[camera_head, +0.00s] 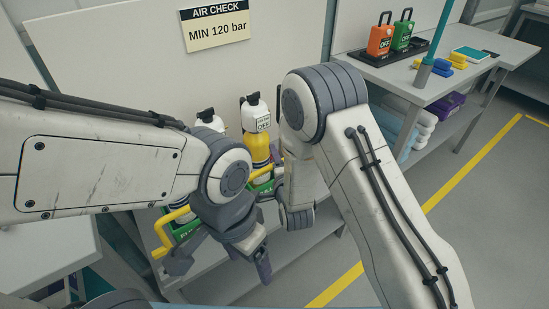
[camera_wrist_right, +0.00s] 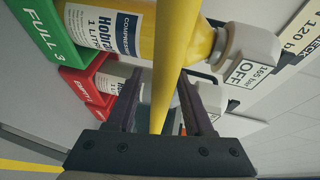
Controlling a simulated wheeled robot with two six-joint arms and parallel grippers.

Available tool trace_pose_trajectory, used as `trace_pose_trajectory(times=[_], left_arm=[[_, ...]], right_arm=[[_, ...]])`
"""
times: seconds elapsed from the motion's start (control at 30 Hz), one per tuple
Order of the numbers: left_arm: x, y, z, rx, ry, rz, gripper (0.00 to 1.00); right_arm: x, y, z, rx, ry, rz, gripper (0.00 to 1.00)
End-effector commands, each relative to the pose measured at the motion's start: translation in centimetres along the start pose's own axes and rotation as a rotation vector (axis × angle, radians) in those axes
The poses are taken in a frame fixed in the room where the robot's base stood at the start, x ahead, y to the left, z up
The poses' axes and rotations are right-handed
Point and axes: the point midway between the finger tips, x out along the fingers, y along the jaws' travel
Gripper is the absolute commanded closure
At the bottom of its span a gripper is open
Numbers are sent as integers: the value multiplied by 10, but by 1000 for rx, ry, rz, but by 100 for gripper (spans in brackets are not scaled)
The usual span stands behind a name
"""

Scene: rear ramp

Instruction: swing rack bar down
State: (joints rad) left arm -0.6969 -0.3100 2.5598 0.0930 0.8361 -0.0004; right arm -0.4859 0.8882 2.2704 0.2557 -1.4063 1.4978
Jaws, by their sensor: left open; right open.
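A yellow rack bar (camera_wrist_right: 168,70) runs lengthwise between the two dark fingers of my right gripper (camera_wrist_right: 158,100) in the right wrist view. The fingers are apart, one on each side of the bar; I cannot tell whether either touches it. In the head view my right arm hides most of that gripper. Yellow bar parts (camera_head: 163,232) also show in the head view at the rack's left. My left gripper (camera_head: 221,264) is open and empty, low in front of the rack. A yellow cylinder (camera_wrist_right: 147,30) with a white cap stands in the rack behind the bar.
A green holder marked FULL 3 (camera_wrist_right: 42,32) and a red holder (camera_wrist_right: 88,88) are close to the right gripper. The AIR CHECK sign (camera_head: 217,25) is on the panel above. A side bench (camera_head: 480,62) with orange and green devices stands at right.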

Motion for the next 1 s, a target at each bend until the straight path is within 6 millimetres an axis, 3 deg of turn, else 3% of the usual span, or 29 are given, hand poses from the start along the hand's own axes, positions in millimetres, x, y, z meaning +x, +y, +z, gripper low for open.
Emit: trace_pose_trajectory(times=[0.27, 0.33, 0.4, 0.43, 1.0], left_arm=[[0, 0, 0, 0, 0, 0, 23], [0, 0, 0, 0, 0, 0, 23], [0, 0, 0, 0, 0, 0, 23], [0, 0, 0, 0, 0, 0, 23], [0, 0, 0, 0, 0, 0, 23]], right_arm=[[2, 0, 0, 0, 0, 0, 48], [2, 0, 0, 0, 0, 0, 67], [2, 0, 0, 0, 0, 0, 94], [2, 0, 0, 0, 0, 0, 100], [2, 0, 0, 0, 1, 1, 100]])
